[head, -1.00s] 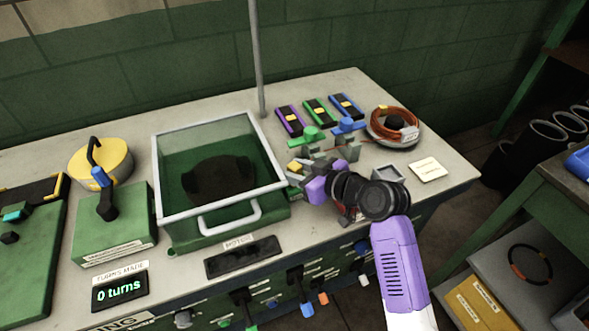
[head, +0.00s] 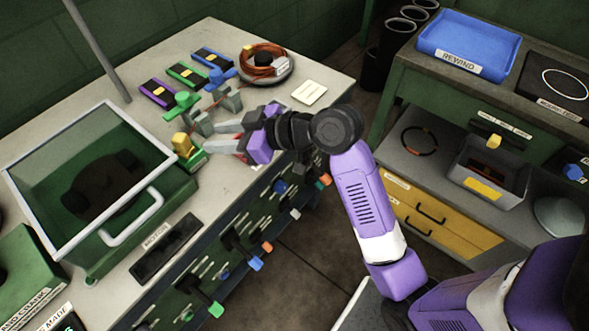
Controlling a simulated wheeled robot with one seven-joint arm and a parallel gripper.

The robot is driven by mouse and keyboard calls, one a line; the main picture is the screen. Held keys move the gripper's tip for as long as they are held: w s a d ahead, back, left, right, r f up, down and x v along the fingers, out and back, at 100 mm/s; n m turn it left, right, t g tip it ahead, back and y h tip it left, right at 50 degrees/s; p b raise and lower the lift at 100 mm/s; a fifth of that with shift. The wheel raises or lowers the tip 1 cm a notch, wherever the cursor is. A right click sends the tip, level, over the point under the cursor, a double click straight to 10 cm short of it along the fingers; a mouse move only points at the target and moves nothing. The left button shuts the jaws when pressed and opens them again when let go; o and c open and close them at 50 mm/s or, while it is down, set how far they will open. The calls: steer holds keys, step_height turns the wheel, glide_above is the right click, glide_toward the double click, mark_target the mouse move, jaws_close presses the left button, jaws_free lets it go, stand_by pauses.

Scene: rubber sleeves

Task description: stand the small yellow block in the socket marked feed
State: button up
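The small yellow block (head: 182,145) stands about upright on a low green fixture (head: 190,162) at the bench's front, just right of the glass-lidded box. No "feed" mark is legible, and the block's foot is too small to tell how it is seated. My gripper (head: 214,139) is just right of the block, pointing left at it. Its two grey fingers look spread, with nothing seen between them, and a small gap shows between them and the block.
Green and blue clamp-like parts (head: 183,104) stand close behind my gripper. A copper coil on a dish (head: 265,64) and a white card (head: 309,92) lie farther back. The glass-lidded box (head: 92,185) is at left. A second bench with a blue tray (head: 466,45) stands at right.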

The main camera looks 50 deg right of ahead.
steer(key=s+f+m+h, duration=0.1)
steer(key=s+f, duration=0.1)
steer(key=s+f+m+h, duration=0.1)
steer(key=s+f, duration=0.4)
steer(key=f, duration=0.1)
steer(key=shift+s+m+h, duration=0.15)
steer(key=shift+m+h, duration=0.25)
steer(key=s+a+f+m+t+h, duration=0.1)
steer(key=s+f+m+h, duration=0.15)
steer(key=s, duration=1.45)
steer(key=s+a+r+t, duration=0.1)
steer(key=s+a+r, duration=0.2)
steer(key=s+r, duration=0.4)
steer(key=shift+s+a+n, duration=0.15)
steer(key=shift+s+n, duration=0.3)
steer(key=shift+s, duration=0.6)
steer(key=shift+o, duration=0.4)
steer(key=shift+f, duration=0.1)
